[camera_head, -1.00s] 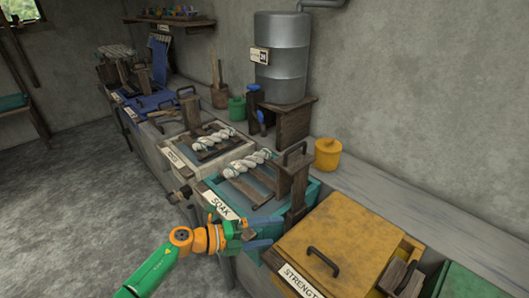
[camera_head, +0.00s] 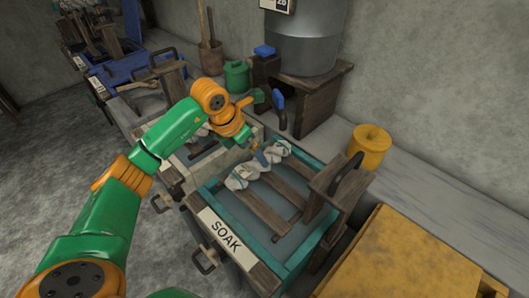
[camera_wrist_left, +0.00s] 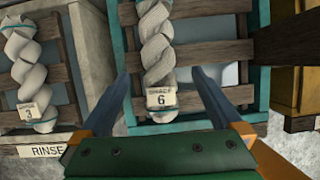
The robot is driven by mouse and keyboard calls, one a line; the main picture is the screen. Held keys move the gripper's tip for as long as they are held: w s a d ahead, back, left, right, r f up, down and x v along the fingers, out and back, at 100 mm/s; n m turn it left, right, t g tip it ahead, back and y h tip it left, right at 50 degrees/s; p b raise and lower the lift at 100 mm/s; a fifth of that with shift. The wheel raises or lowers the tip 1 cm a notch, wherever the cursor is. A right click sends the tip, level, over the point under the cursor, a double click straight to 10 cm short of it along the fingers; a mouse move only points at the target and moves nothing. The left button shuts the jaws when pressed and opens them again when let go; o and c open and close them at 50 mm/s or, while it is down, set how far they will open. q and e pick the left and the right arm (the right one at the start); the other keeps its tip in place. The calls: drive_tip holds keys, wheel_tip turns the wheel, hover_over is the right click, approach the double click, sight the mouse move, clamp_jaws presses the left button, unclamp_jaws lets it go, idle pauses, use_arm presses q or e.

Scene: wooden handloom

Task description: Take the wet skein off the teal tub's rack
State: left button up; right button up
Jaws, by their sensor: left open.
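The teal tub (camera_head: 277,262), labelled SOAK, has a wooden slatted rack (camera_head: 255,210) across it. A twisted whitish skein (camera_head: 240,177) lies on the rack's far-left part. In the left wrist view the skein (camera_wrist_left: 156,45) carries a tag (camera_wrist_left: 162,98) with a 6. My right gripper is not in view.
The RINSE tub beside it holds another twisted skein (camera_wrist_left: 27,75), tagged 3. A dark wooden upright with a handle (camera_head: 338,185) stands at the teal tub's right. A yellow pot (camera_head: 369,147), a green pot (camera_head: 237,76) and a metal tank (camera_head: 312,40) stand behind.

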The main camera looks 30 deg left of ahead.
use_arm(q)
drive_tip(key=p+x, duration=0.1)
drive_tip(key=x, duration=0.6)
drive_tip(key=shift+w+a+r, duration=0.1)
drive_tip(key=shift+w, duration=0.05)
drive_tip(key=shift+r, duration=0.1)
drive_tip(key=c, duration=1.5)
